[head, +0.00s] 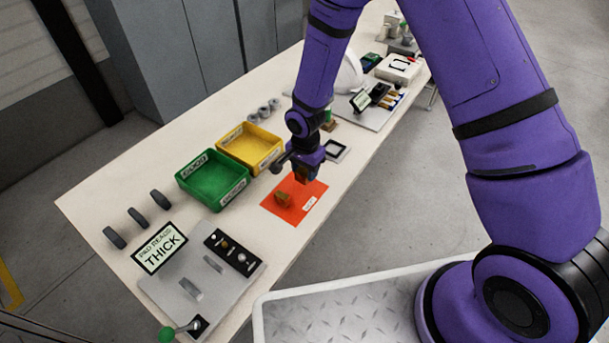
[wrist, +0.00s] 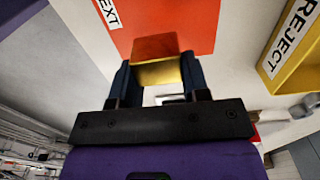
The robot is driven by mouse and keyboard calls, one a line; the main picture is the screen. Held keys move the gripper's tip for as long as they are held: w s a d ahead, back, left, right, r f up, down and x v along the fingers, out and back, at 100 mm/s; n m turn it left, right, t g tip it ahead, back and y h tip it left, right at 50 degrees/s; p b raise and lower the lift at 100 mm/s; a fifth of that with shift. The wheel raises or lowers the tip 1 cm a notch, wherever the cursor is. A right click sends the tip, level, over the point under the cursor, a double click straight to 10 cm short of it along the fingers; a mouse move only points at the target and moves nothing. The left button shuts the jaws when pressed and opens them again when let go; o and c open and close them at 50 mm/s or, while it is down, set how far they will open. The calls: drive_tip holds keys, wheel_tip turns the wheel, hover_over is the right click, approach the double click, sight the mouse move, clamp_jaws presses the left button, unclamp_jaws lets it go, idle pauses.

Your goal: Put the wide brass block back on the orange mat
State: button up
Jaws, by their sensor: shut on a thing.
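My gripper (head: 301,180) is shut on a brass block (wrist: 160,73), which sits between the dark fingers in the wrist view. The block's upper face looks orange there. The orange mat (head: 310,192) lies on the bench below my gripper, and it fills the top of the wrist view (wrist: 190,22). My gripper hangs over the mat's far part. In the head view the held block is mostly hidden by the fingers.
A green bin (head: 212,178) and a yellow bin (head: 250,147), marked REJECT (wrist: 297,30) in the wrist view, stand left of the mat. A black-framed square (head: 336,151) lies beyond it. A grey plate with a THICK sign (head: 160,248) is at the near left.

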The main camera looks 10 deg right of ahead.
sight(305, 175)
drive_tip(key=shift+w+f, duration=0.1)
drive_tip(key=shift+w, duration=0.3)
drive_tip(key=shift+f, duration=1.65)
drive_tip(key=shift+f, duration=0.15)
drive_tip(key=o, duration=1.1)
wheel_tip(305, 175, up, 12)
drive_tip(key=shift+r, duration=0.15)
drive_tip(key=shift+r, duration=0.1)
